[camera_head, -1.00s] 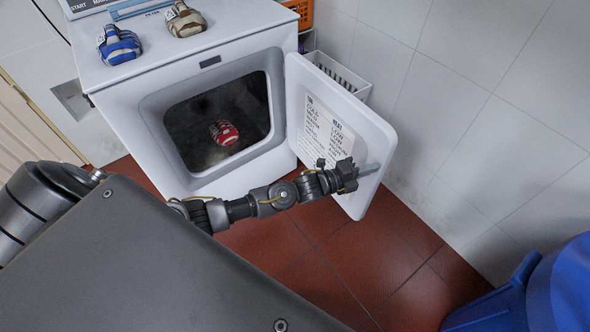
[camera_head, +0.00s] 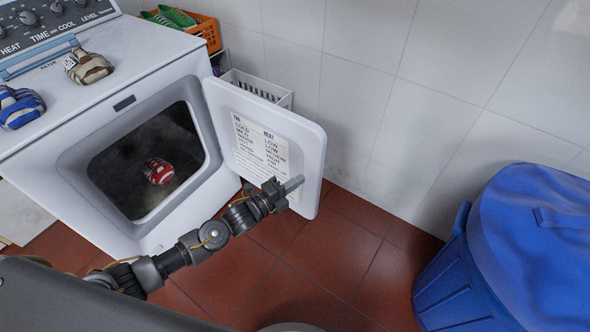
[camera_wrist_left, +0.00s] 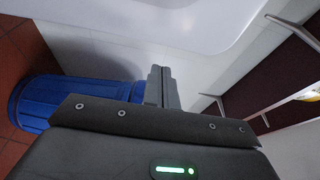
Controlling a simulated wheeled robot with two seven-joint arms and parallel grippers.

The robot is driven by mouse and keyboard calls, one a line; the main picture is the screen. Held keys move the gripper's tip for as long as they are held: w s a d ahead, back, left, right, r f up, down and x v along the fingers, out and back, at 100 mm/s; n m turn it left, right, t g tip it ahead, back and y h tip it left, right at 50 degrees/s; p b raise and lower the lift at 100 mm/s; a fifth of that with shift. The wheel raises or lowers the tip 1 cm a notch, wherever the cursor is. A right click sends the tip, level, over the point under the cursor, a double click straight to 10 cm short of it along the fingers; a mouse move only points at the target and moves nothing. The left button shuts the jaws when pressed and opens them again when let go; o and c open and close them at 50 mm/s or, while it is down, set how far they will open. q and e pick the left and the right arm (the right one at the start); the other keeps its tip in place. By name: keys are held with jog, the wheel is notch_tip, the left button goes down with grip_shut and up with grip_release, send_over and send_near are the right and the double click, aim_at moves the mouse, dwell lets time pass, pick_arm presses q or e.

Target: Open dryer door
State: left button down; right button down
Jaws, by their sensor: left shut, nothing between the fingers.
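The white dryer (camera_head: 125,75) stands at the left of the head view. Its door (camera_head: 312,160) is swung wide open to the right, with a printed label on its inner face. The dark drum (camera_head: 120,170) is exposed, and a red and white item (camera_head: 158,171) lies inside it. My left gripper (camera_head: 292,185) is in front of the door's inner face near its free lower edge; I cannot tell whether it touches. Its fingers are together and empty, and they also show in the left wrist view (camera_wrist_left: 160,85). My right gripper is not in view.
A blue bin (camera_head: 530,250) stands at the right and also shows in the left wrist view (camera_wrist_left: 60,100). A white basket (camera_head: 258,86) and an orange crate (camera_head: 207,30) are behind the door. Balled items (camera_head: 88,67) sit on the dryer top. Red floor tiles (camera_head: 330,260) are clear.

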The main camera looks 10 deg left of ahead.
pick_arm(q)
jog(key=s+d+v, duration=0.1)
jog(key=v, duration=0.6)
jog(key=shift+f, duration=0.15)
jog(key=shift+d, duration=0.15)
